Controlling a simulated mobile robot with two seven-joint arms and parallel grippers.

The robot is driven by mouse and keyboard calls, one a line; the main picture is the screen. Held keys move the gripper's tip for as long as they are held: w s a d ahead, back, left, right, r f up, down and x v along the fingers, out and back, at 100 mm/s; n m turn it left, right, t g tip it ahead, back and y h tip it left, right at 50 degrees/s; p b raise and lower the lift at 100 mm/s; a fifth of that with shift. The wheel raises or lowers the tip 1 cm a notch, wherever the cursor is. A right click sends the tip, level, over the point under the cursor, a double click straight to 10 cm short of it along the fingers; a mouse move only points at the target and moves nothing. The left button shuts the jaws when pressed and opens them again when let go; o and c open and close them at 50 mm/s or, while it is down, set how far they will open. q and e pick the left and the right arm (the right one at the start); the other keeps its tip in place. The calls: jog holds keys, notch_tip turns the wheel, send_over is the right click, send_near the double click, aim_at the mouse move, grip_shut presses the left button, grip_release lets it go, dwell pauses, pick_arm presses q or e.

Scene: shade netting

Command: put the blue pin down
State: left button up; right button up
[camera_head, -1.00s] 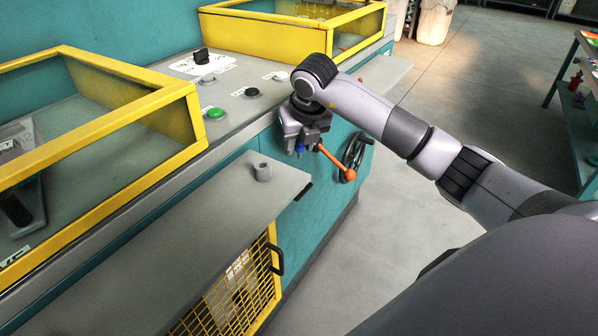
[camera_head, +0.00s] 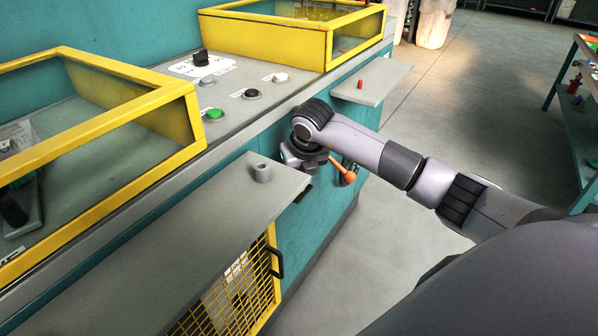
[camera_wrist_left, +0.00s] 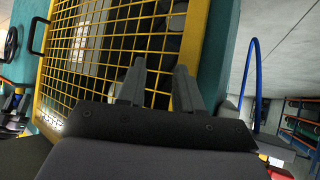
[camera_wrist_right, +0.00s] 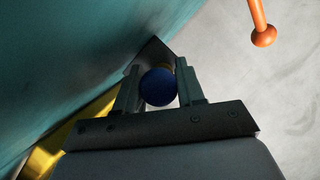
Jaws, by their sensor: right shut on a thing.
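The blue pin (camera_wrist_right: 158,88) shows as a round blue end between the fingers of my right gripper (camera_wrist_right: 159,84) in the right wrist view. The fingers are shut on it. In the head view my right gripper (camera_head: 303,158) is at the front of the teal cabinet, just right of the near grey shelf's corner; the pin is hidden there. My left gripper (camera_wrist_left: 158,82) shows only in the left wrist view. Its fingers are apart and empty, in front of a yellow mesh door (camera_wrist_left: 105,45).
A far grey shelf (camera_head: 385,78) holds a small red piece (camera_head: 360,84). An orange-knobbed lever (camera_head: 348,176) stands close to my right gripper. Open floor (camera_head: 480,100) lies to the right.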

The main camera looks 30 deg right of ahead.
jog(key=shift+f, duration=0.35)
jog(key=o, duration=0.8)
jog(key=shift+o, duration=0.2)
jog(key=shift+r, duration=0.1)
jog(key=shift+r+p, duration=0.35)
jog(key=shift+r, duration=0.2)
jog(key=v, duration=1.1)
jog(key=shift+s+r+p, duration=0.25)
jog(key=shift+r+p, duration=0.05)
jog(key=shift+p, duration=0.1)
jog(key=shift+s, duration=0.1)
